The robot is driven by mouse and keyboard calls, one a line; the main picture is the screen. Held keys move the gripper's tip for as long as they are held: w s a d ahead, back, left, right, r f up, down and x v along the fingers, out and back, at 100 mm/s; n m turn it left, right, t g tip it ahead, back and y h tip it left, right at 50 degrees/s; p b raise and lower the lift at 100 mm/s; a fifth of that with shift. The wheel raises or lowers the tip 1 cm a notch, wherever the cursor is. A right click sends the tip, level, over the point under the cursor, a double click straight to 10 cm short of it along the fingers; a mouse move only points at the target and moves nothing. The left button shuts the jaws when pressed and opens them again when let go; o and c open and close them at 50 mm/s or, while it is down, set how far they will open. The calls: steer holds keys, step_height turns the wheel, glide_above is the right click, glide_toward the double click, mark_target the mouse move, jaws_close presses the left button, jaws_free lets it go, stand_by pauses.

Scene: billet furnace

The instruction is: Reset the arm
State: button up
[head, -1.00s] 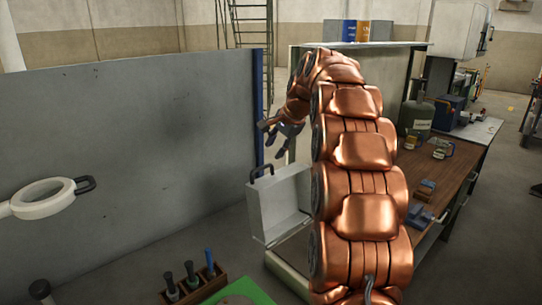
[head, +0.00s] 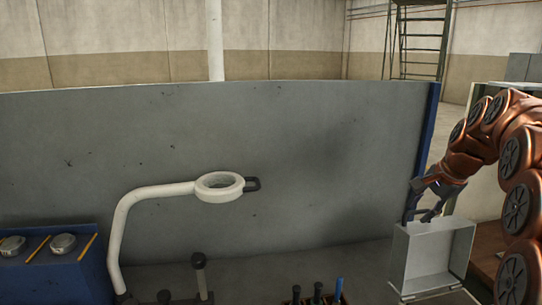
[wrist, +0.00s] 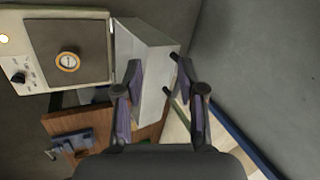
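My copper-coloured arm (head: 515,165) comes in at the right edge of the head view, bent over with its end pointing down and left. My gripper (head: 430,213) hangs close to a pale open-fronted metal box (head: 408,258) with a dark handle. In the wrist view my gripper (wrist: 160,72) has its two fingers spread well apart. The pale box (wrist: 148,75) shows beyond and between them, with dark handle ends near the right finger. Nothing appears gripped.
A grey partition panel (head: 300,130) with a blue edge post stands behind. A white ring-shaped lamp (head: 205,190) on a curved arm stands at centre left. A blue bench (head: 50,275) is at far left. Several dark-handled tools (head: 318,292) stand at the bottom. A wooden bench (wrist: 95,125) lies below my gripper.

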steer(key=s+a+f+n+g, duration=0.2)
steer(key=s+a+f+n, duration=0.1)
steer(key=s+a, duration=0.55)
steer(key=s+a+f+n+g, duration=0.1)
steer(key=s+a+f+n, duration=0.2)
steer(key=s, duration=0.7)
steer(key=s+a+f+n+g+h, duration=0.1)
steer(key=s+a+f+n, duration=0.3)
steer(key=s, duration=0.6)
steer(key=s+a+f+n+g+b, duration=0.1)
steer(key=s+a+f+n+g, duration=0.1)
steer(key=s+f, duration=0.5)
steer(key=s+a+n, duration=0.1)
steer(key=s+a, duration=0.1)
steer(key=s, duration=0.1)
steer(key=shift+f+n, duration=0.15)
steer(key=shift+n, duration=0.25)
steer(key=shift+a, duration=0.15)
